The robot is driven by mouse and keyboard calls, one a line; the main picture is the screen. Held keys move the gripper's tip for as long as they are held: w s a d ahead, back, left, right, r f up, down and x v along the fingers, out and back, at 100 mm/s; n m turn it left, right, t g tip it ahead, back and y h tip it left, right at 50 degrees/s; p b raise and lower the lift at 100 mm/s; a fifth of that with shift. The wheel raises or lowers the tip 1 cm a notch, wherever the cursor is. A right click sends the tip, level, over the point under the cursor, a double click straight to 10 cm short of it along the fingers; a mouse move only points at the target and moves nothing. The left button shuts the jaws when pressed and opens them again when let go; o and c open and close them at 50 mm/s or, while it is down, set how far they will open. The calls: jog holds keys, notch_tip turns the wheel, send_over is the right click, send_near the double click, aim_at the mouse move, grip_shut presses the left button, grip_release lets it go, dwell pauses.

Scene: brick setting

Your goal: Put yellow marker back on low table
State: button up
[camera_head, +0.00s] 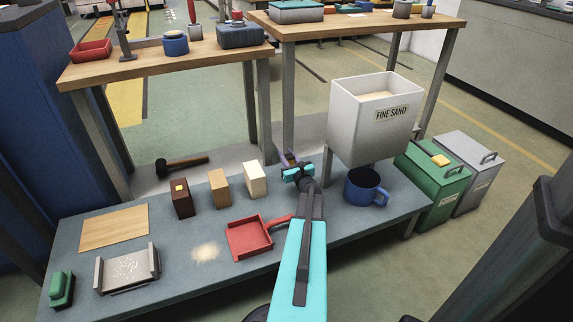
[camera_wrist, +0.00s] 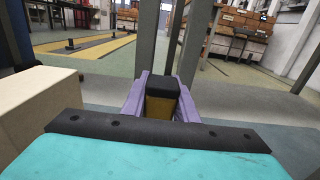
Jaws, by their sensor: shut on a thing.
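My gripper (camera_head: 290,159) is over the back part of the low grey-blue table (camera_head: 185,230), between the cream block (camera_head: 253,180) and the white fine-sand hopper (camera_head: 352,125). In the wrist view the purple fingers (camera_wrist: 161,98) are shut on the yellow marker (camera_wrist: 159,108), which has a black top and a yellow-brown body. The marker stands roughly upright in the fingers. Its lower end is hidden, so I cannot tell whether it touches the table.
A blue mug (camera_head: 363,189) stands right of my gripper under the hopper. A red dustpan (camera_head: 248,238) lies in front. Tan (camera_head: 219,189) and dark brown (camera_head: 182,198) blocks stand left, with a mallet (camera_head: 181,164) behind. Bare tabletop lies around the sand pile (camera_head: 206,252).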

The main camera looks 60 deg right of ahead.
jog(key=shift+f+b, duration=0.45)
jog(key=shift+f, duration=1.4)
jog(key=shift+f, duration=0.15)
jog(key=o, duration=0.9)
jog(key=shift+c, duration=0.2)
jog(key=shift+r, duration=0.2)
jog(key=shift+s+a, duration=0.1)
jog(key=shift+s, duration=0.05)
jog(key=p+v, duration=0.3)
jog(key=v, duration=0.8)
jog(key=shift+s+a, duration=0.2)
